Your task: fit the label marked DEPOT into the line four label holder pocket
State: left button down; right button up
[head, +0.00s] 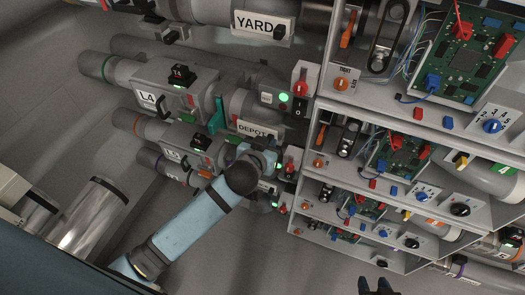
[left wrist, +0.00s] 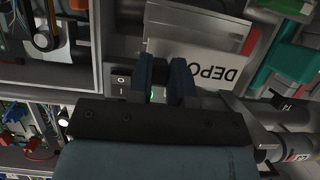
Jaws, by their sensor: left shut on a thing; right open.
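The white label marked DEPOT (head: 256,129) is beside the line four pipe in the head view, below the pipe carrying the YARD label. In the left wrist view the DEPOT label (left wrist: 218,73) appears upside down, its last letter hidden by a finger. My left gripper (head: 251,151) is shut on the label, its two dark fingers (left wrist: 165,80) at one end of it. A grey plate (left wrist: 195,25), possibly part of the holder, lies along the label's edge; I cannot tell whether the label is inside a pocket. My right gripper (head: 377,287) is open at the bottom edge.
A YARD label (head: 264,23) sits on the upper pipe. A teal lever (head: 216,116) stands just left of the DEPOT label. A black rocker switch (left wrist: 120,81) is close beside my left fingers. Shelves with circuit boards (head: 463,60) and knobs fill the right.

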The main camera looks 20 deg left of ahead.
aim_at(272, 136)
pick_arm(q)
jog(key=w, duration=0.3)
jog(key=shift+w+d, duration=0.1)
jog(key=shift+w, duration=0.2)
notch_tip(272, 136, down, 2)
jog(key=shift+f+b, duration=0.1)
jog(key=shift+b, duration=0.5)
jog(key=shift+f, duration=0.25)
jog(key=shift+f, duration=0.3)
jog(key=c, duration=1)
grip_release()
jog(key=shift+s+b, duration=0.1)
jog(key=shift+b, duration=0.2)
jog(key=b+v, duration=0.1)
jog(key=v, duration=1.2)
jog(key=shift+s+r, duration=0.1)
jog(key=shift+s, duration=0.2)
